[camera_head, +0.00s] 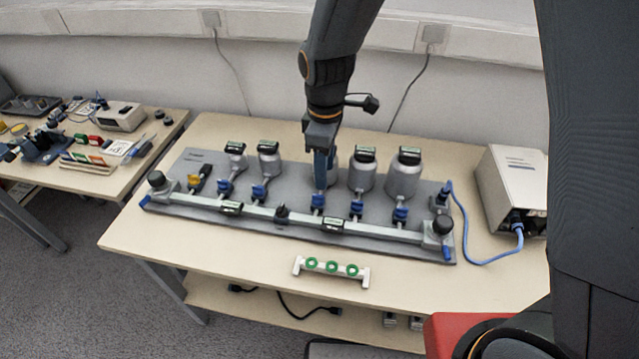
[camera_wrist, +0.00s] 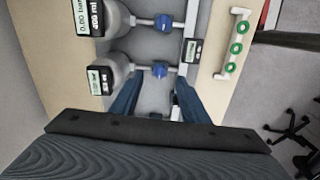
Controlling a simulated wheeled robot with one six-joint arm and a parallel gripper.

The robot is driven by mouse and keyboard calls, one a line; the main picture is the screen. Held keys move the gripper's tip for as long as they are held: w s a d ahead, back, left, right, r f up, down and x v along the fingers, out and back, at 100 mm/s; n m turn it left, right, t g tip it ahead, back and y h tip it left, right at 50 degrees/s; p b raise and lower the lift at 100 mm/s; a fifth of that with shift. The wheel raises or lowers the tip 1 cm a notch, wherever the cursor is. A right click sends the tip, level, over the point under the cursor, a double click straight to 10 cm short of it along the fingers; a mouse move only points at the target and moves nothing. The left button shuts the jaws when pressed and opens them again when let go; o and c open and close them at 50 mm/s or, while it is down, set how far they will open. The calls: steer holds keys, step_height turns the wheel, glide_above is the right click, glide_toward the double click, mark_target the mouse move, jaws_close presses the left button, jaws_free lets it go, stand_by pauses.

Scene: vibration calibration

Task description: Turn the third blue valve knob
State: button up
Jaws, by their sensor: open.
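Several blue valve knobs stand in a row on a grey board. The third from the left (camera_head: 318,203) is directly below my gripper (camera_head: 320,182) in the head view. The fourth knob (camera_head: 356,210) and the fifth knob (camera_head: 401,216) are to its right. In the wrist view, my gripper (camera_wrist: 159,78) has its two blue fingers spread apart with nothing visibly held. One blue knob (camera_wrist: 160,70) shows beyond the fingertips and another (camera_wrist: 163,22) is higher up. I cannot tell whether the fingers touch a knob.
Grey vessels with labels, such as the right one (camera_head: 403,178), stand behind the knobs. A long pipe (camera_head: 380,231) runs in front. A white rack with green rings (camera_head: 331,268) lies nearer the table's front edge. A beige box (camera_head: 510,185) with a blue cable is at right.

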mark_target(319, 196)
steer(key=shift+a+f+n, duration=0.15)
steer(key=shift+a+n, duration=0.25)
steer(key=shift+a, duration=0.15)
steer(key=shift+a+f, duration=0.1)
steer(key=shift+f, duration=0.2)
steer(key=shift+w+f+p, duration=0.1)
steer(key=shift+f+p, duration=0.65)
steer(key=shift+f, duration=2.8)
steer(key=c, duration=1)
